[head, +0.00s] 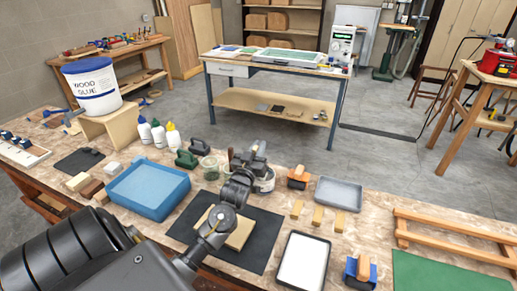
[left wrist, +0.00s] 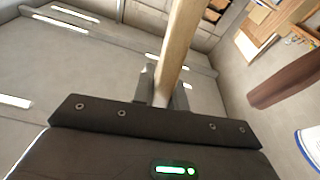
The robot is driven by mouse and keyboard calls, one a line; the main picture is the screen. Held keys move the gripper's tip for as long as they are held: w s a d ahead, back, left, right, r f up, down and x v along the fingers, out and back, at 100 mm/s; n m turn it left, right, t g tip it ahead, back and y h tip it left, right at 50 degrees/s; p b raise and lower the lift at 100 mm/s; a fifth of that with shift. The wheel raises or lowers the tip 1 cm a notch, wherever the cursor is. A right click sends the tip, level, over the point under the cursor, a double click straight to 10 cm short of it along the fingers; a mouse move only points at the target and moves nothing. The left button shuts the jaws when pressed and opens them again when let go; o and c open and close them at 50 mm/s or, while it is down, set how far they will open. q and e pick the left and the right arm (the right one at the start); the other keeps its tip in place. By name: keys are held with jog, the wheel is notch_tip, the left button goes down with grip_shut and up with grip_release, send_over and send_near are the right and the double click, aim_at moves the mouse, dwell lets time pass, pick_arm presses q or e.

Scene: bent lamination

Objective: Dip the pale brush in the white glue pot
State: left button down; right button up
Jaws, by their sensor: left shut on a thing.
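The white glue pot (head: 266,185) stands on the bench, partly hidden behind my left gripper (head: 254,158). My left gripper is at the pot, its fingers over or just in front of it. In the left wrist view my left gripper (left wrist: 163,92) is shut on the pale wooden handle of the pale brush (left wrist: 180,45). The brush's bristles are hidden, so I cannot tell whether they touch the glue. A dark brown handle (head: 230,155) stands beside the gripper, and a brown handle (left wrist: 287,82) shows in the left wrist view. My right gripper is not in view.
A glass jar (head: 209,166), green clamps (head: 187,159) and glue bottles (head: 158,133) stand left of the pot. A blue tray (head: 150,212) lies nearer. A grey tray (head: 338,193), wood blocks (head: 318,216) and an orange-topped tool (head: 298,175) lie right.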

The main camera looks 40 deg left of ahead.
pick_arm(q)
jog(key=shift+r+p, duration=3.25)
jog(key=shift+r, duration=0.55)
jog(key=shift+f, duration=0.1)
